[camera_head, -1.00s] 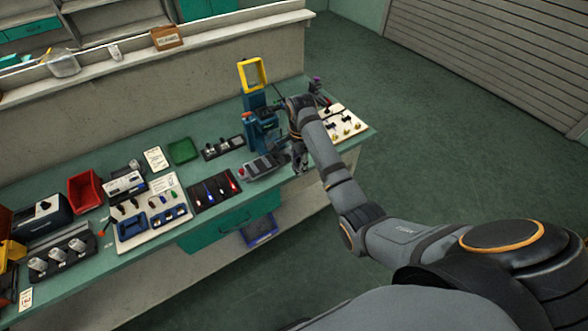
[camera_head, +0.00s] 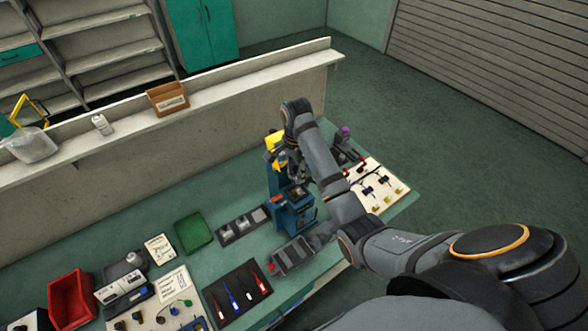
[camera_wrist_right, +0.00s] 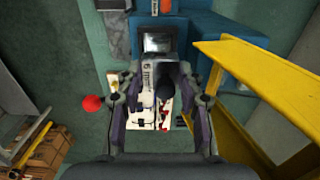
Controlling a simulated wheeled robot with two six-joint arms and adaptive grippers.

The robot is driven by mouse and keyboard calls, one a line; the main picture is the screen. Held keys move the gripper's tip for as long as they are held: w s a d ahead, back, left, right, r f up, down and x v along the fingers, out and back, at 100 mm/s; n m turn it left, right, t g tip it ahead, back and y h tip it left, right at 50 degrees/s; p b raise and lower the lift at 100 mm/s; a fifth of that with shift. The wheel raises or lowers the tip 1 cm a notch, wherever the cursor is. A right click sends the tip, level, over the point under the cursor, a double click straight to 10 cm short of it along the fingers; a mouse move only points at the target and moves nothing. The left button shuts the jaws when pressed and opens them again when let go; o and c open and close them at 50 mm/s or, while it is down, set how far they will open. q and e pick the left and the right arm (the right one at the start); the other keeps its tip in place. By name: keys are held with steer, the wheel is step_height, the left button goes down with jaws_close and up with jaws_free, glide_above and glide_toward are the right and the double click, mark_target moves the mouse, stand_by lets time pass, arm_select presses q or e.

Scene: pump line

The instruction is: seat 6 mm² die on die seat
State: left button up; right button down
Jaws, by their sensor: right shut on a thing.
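The blue press (camera_head: 291,214) stands on the bench, with its yellow guard (camera_head: 274,141) at the top. My right gripper (camera_head: 297,176) is above the press in the head view, partly hidden by my wrist. In the right wrist view, its fingers (camera_wrist_right: 160,78) are closed around a small pale block marked "6 mm" (camera_wrist_right: 147,74), the die. A grey metal square (camera_wrist_right: 157,42) on the blue press body shows just beyond the fingertips and looks like the die seat. The die appears apart from it; the exact height is unclear. My left gripper is out of view.
The yellow guard (camera_wrist_right: 238,95) passes close on the right of the gripper in the wrist view. A black tray with grey blocks (camera_head: 242,228) lies left of the press. A white board with small parts (camera_head: 378,187) lies right. A red ball (camera_wrist_right: 93,103) shows in the wrist view.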

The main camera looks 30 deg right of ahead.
steer(key=shift+s, duration=0.3)
steer(key=shift+s+f, duration=0.1)
steer(key=shift+s, duration=0.1)
steer(key=f, duration=0.2)
steer(key=w+f, duration=0.1)
steer(key=f, duration=0.1)
steer(key=shift+s+f, duration=0.1)
steer(key=shift+f, duration=0.25)
steer(key=shift+s+f, duration=0.1)
steer(key=shift+s, duration=0.05)
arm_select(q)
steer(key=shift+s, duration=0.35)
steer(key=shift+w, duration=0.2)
arm_select(e)
steer(key=shift+f, duration=0.2)
